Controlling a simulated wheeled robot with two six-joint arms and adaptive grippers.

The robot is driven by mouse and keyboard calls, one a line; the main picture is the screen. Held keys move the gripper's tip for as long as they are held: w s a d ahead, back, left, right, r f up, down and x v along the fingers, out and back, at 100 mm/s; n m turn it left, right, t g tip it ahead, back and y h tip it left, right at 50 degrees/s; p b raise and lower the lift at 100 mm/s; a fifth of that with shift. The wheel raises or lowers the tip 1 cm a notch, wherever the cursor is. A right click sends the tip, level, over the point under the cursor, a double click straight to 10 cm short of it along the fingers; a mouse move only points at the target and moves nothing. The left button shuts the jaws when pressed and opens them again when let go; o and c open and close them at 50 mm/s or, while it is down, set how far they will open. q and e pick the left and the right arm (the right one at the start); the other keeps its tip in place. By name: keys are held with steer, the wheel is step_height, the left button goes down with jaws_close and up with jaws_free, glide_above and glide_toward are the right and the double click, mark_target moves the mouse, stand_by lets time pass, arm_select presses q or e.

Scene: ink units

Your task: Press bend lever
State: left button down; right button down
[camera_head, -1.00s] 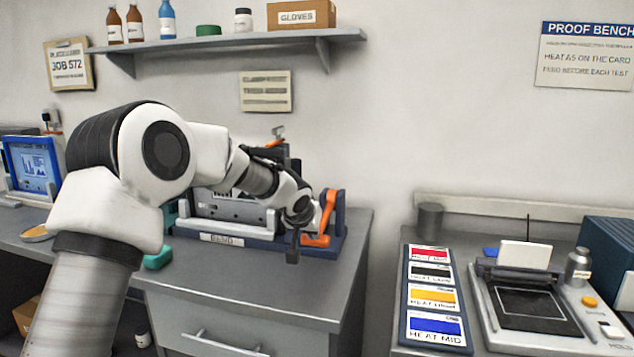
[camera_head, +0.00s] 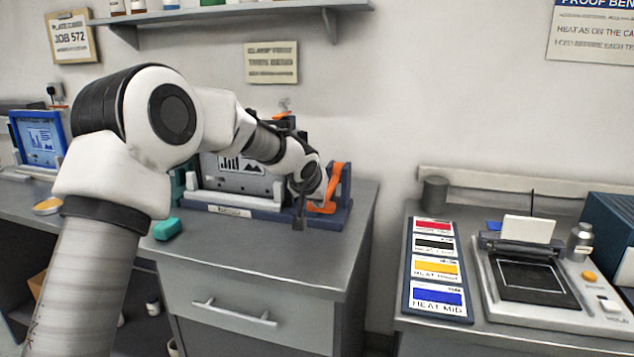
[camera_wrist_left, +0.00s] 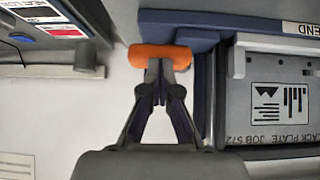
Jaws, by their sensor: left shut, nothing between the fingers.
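The bend lever (camera_head: 333,190) is an orange cranked arm at the right end of the dark blue bending unit (camera_head: 340,214), with its lower end pointing toward the front. My left gripper (camera_head: 299,222) is shut and empty, fingers pointing down, just left of the lever's lower end. In the left wrist view, the shut fingertips (camera_wrist_left: 160,68) overlap the orange lever bar (camera_wrist_left: 139,55); I cannot tell whether they touch it. A grey plate (camera_head: 228,182) with printed charts stands in the unit, partly hidden by my left arm. My right gripper is out of view.
A teal block (camera_head: 167,229) lies on the bench left of the unit. A card strip (camera_head: 437,268) and a hot press (camera_head: 530,285) stand on the right bench, across a gap. The grey benchtop (camera_head: 290,250) before the unit is clear. A shelf (camera_head: 240,14) hangs above.

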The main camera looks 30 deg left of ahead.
arm_select(q)
steer(key=b+v, duration=0.2)
steer(key=v, duration=0.9)
steer(key=shift+s+b, duration=0.35)
steer(key=shift+s, duration=0.1)
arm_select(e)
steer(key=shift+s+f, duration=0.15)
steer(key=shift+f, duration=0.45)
arm_select(q)
steer(key=shift+w+d+f, duration=0.1)
steer(key=shift+d+f, duration=0.05)
steer(key=shift+f, duration=0.05)
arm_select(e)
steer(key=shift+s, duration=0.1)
